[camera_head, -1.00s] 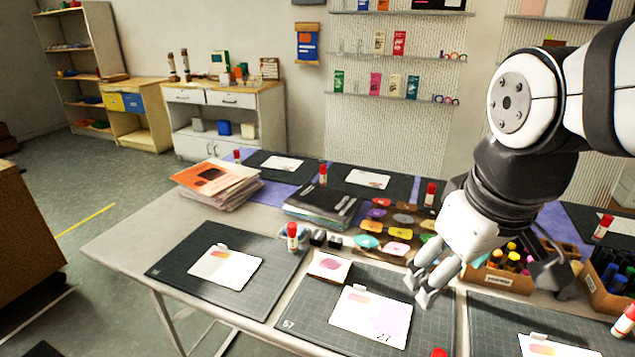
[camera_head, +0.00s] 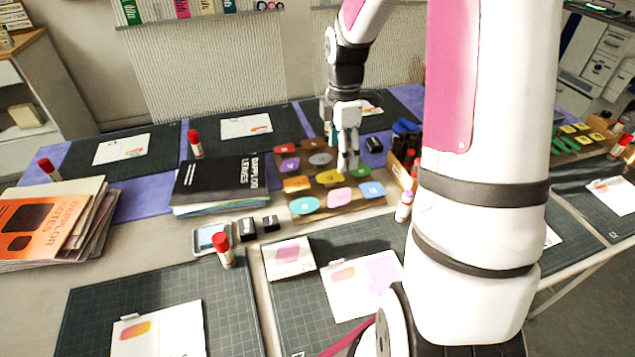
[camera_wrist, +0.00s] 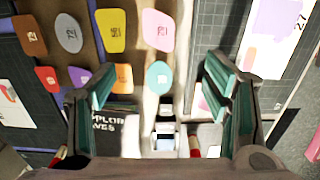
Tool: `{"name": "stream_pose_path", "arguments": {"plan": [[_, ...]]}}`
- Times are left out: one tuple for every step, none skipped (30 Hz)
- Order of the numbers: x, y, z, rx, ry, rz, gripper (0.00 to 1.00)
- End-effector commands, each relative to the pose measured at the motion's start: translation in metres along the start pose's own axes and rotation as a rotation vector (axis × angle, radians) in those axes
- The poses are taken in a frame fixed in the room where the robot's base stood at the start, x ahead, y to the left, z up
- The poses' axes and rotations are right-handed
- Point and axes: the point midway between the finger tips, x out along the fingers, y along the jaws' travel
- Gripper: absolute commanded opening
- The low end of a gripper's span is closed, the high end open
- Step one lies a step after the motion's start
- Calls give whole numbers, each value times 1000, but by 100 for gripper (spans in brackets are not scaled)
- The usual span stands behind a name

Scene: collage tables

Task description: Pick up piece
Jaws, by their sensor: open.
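Several flat coloured pieces lie on a wooden board at the table's middle. In the head view these include a teal piece (camera_head: 304,206), a pink piece (camera_head: 341,197), a yellow piece (camera_head: 329,178), an orange piece (camera_head: 297,184) and a green piece (camera_head: 362,172). My gripper (camera_head: 347,160) points down over the back right part of the board. In the wrist view my gripper (camera_wrist: 155,90) is open and empty, its fingers wide apart. The teal piece (camera_wrist: 158,77) shows between them, with the pink piece (camera_wrist: 158,30) above it. Which piece is meant cannot be told.
A black book stack (camera_head: 222,185) lies left of the board, and orange-covered papers (camera_head: 45,225) lie farther left. A red-capped glue stick (camera_head: 223,250) and small black blocks (camera_head: 258,226) stand in front. My arm hides part of the table's right side.

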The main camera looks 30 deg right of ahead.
Motion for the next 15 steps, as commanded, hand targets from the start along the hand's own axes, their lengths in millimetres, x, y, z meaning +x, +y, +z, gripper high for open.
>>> {"name": "stream_pose_path", "arguments": {"plan": [[4, 1, 2, -9, 3, -4, 70], [6, 2, 2, -14, 3, -4, 70], [10, 2, 3, -17, 4, -6, 70], [13, 2, 3, -18, 4, -7, 70], [17, 2, 3, -19, 4, -7, 70], [24, 1, 2, -19, 5, -8, 70], [29, 1, 2, -19, 5, -9, 70], [35, 1, 2, -19, 5, -8, 70], [43, 1, 2, -19, 5, -9, 70], [49, 1, 2, -19, 5, -8, 70], [54, 1, 1, -19, 5, -9, 70], [62, 1, 2, -19, 5, -9, 70], [67, 1, 2, -18, 5, -9, 70], [72, 1, 2, -18, 4, -8, 70], [77, 1, 2, -17, 4, -7, 70]]}}
